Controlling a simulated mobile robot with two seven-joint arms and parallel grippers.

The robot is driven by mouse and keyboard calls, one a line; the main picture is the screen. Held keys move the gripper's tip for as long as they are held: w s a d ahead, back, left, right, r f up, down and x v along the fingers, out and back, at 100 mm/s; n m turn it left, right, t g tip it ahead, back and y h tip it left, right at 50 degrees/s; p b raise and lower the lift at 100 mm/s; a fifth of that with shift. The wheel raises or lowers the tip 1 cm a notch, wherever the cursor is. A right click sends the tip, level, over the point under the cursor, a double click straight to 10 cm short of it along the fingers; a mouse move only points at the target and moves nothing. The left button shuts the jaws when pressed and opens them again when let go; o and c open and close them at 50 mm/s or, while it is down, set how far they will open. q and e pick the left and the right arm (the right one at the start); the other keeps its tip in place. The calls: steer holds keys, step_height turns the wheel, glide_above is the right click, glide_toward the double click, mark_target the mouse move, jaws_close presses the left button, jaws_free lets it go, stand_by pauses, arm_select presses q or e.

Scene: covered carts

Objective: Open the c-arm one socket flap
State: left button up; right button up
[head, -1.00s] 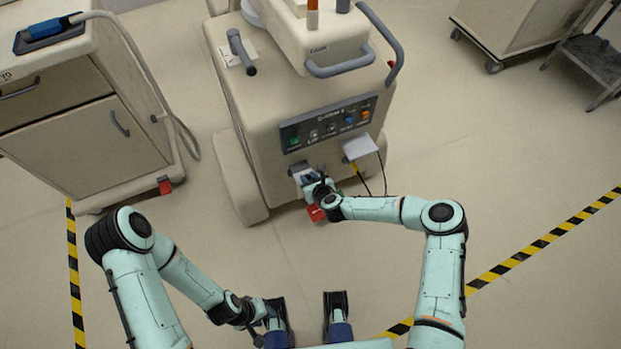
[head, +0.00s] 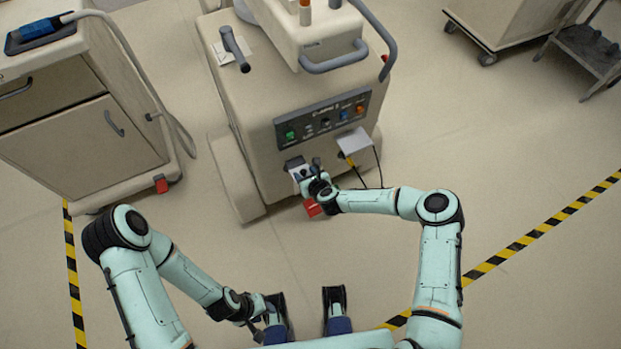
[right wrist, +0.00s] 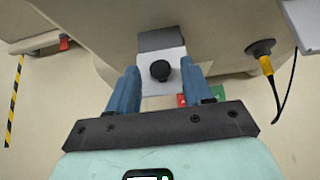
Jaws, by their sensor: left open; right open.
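The beige C-arm cart (head: 255,120) stands ahead with a dark button panel on its front. Below the panel, a white socket flap (head: 299,172) hangs at a dark grey hinge block, partly hidden by my right gripper (head: 306,183). In the right wrist view, the flap (right wrist: 161,88) has a black round knob (right wrist: 160,70) facing me. The blue fingers of my right gripper (right wrist: 160,88) are open, one on each side of the flap and knob; I cannot tell whether they touch. My left gripper (head: 268,312) is open, low and away from the cart.
A second white flap (head: 353,140) sticks out to the right, with a yellow plug (right wrist: 267,65) and dark cable below. A red piece (head: 313,207) shows by the right gripper. A drawer cart (head: 90,150) stands left. Open floor lies right, with striped tape (head: 540,230).

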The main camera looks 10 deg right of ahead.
steer(key=p+v, duration=0.1)
steer(key=v, duration=1.2)
steer(key=shift+s+f, duration=0.1)
